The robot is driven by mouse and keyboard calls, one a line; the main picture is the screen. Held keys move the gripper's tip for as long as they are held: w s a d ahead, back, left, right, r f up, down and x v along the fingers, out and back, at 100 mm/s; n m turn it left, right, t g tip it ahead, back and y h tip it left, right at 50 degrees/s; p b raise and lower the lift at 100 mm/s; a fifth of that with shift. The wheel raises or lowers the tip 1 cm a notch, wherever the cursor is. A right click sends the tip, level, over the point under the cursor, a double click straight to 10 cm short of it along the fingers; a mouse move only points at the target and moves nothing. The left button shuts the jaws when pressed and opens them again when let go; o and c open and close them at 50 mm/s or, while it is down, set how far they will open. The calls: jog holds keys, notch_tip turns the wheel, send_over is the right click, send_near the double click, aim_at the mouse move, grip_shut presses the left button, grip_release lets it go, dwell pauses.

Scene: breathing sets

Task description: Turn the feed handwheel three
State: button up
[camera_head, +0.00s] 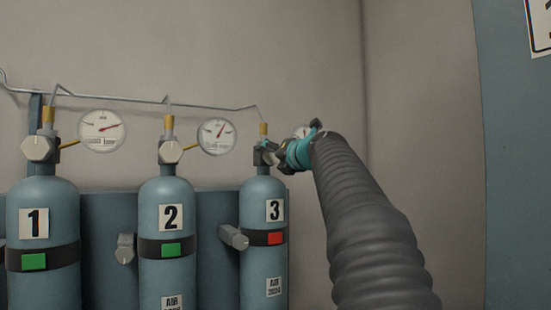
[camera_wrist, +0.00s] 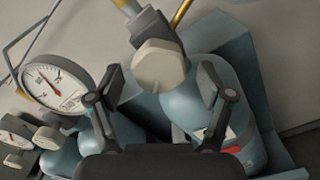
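Cylinder 3 (camera_head: 262,205) is a blue-grey bottle with a "3" label and a red tag, the rightmost of the row. My gripper (camera_head: 268,154) is at its valve and hides its handwheel in the head view. In the wrist view, handwheel three (camera_wrist: 160,64) is a pale, many-sided knob on a grey valve body. My gripper (camera_wrist: 160,82) is open, with one finger on each side of the knob in the picture. Gaps show between fingers and knob, and I see no contact. The gauge of cylinder 3 (camera_head: 301,131) is mostly hidden behind my arm.
Cylinder 1 (camera_head: 43,285) and cylinder 2 (camera_head: 166,212) stand to the left with green tags, pale handwheels and round gauges. A thin pipe (camera_head: 140,100) runs along the wall above. Grey clamp knobs (camera_head: 234,237) stick out between the cylinders.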

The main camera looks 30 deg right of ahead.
jog(key=s, duration=1.2)
jog(key=shift+d, duration=0.2)
